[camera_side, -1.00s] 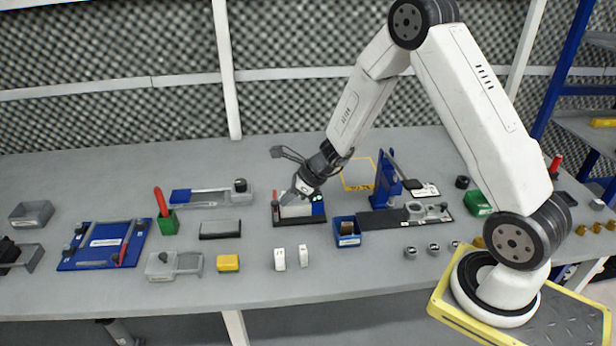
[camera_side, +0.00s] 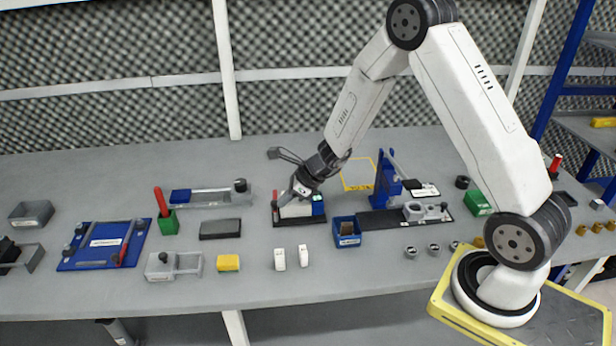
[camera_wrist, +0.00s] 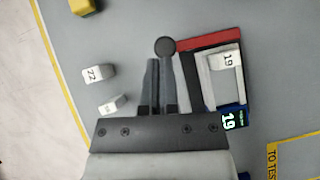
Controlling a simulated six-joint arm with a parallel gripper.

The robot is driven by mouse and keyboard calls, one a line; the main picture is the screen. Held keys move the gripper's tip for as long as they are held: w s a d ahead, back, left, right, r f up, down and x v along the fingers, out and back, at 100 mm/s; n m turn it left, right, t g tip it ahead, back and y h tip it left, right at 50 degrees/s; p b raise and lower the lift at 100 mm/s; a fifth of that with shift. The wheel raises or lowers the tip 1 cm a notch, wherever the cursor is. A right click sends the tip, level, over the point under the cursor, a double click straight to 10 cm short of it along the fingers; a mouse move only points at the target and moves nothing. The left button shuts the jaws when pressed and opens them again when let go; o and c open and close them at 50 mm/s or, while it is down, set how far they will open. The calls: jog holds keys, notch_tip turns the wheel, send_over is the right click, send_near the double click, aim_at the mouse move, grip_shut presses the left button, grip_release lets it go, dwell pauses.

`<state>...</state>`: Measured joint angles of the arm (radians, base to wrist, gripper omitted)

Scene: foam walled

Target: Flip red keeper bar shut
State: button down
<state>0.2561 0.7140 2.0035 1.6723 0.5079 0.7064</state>
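The red keeper bar (camera_wrist: 210,44) runs along the top edge of a black fixture in the wrist view. In the side view only a small piece of red (camera_side: 275,197) shows at the fixture's left end. The fixture (camera_side: 300,222) holds a white-grey block (camera_wrist: 210,88) marked 19, with a blue part (camera_side: 318,207) and a lit 19 display beside it. My gripper (camera_wrist: 161,62) has its fingers close together, just left of the fixture. A dark round knob (camera_wrist: 165,46) shows at the fingertips. Contact with the bar cannot be made out.
Two white numbered blocks (camera_side: 279,259) (camera_side: 303,256) stand in front of the fixture. A blue open box (camera_side: 346,231) is close on its right, and a black-grey block (camera_side: 220,229) lies to its left.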

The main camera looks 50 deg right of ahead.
jog(key=shift+w+a, duration=0.1)
jog(key=shift+a, duration=0.2)
jog(key=shift+w+a, duration=0.5)
jog(key=shift+a, duration=0.3)
jog(key=shift+d, duration=0.15)
jog(key=shift+w+d, duration=0.15)
jog(key=shift+d, duration=0.7)
jog(key=shift+a, duration=0.15)
jog(key=shift+s, duration=0.25)
